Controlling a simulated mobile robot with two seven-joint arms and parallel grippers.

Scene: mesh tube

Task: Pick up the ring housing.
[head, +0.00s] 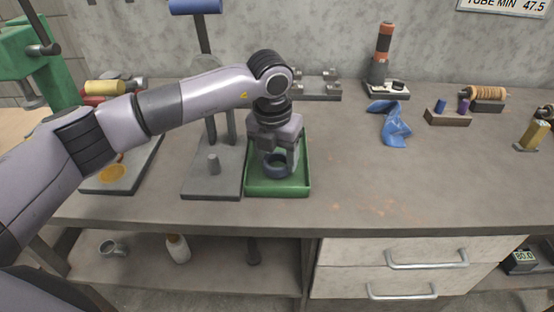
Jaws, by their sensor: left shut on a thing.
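The ring housing (275,171) is a dark blue-grey ring over the green tray (278,188) on the workbench. My left gripper (277,158) points down over the tray and is shut on the ring housing. The fingers and wrist partly hide the ring. I cannot tell whether the ring touches the tray floor or hangs just above it. My right gripper is not in view.
A grey press stand (211,181) stands directly left of the tray. A blue cloth (393,125), a small block holder (448,118) and a wire spool (487,94) lie to the right. The bench's right front is clear.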

